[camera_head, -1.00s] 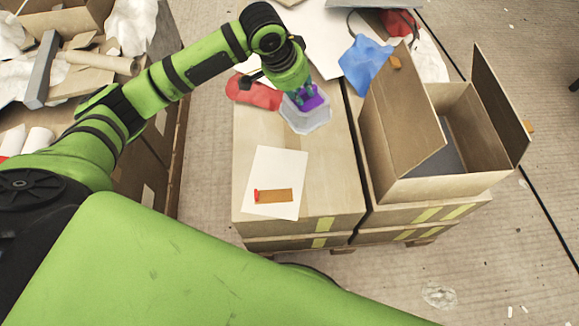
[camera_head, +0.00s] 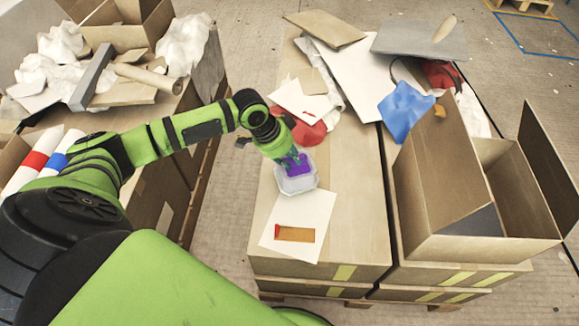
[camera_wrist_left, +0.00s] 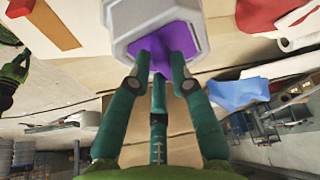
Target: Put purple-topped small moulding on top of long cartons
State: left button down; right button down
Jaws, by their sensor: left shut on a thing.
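The purple-topped small moulding (camera_head: 298,182) is a pale, faceted cup shape with a purple top. My left gripper (camera_head: 291,161) is shut on its purple top from above. The moulding is over the long cartons (camera_head: 345,215), just beyond a white sheet. I cannot tell whether its base touches the carton. In the left wrist view the pale moulding (camera_wrist_left: 155,14) is at the top, with the green fingers (camera_wrist_left: 162,60) on its purple part. My right gripper is not in view.
The white sheet (camera_head: 318,209) with an orange-brown strip (camera_head: 296,234) lies on the near carton top. Red cloth (camera_head: 308,132) and loose boards are behind the moulding. An open cardboard box (camera_head: 490,246) and blue cloth (camera_head: 403,108) are to the right. A cluttered crate stands left.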

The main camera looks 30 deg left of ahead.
aim_at(296, 167)
pick_arm(q)
notch_tip(296, 167, down, 4)
jog(key=shift+f, duration=0.1)
jog(key=c, duration=1.1)
grip_release()
jog(key=shift+f, duration=0.1)
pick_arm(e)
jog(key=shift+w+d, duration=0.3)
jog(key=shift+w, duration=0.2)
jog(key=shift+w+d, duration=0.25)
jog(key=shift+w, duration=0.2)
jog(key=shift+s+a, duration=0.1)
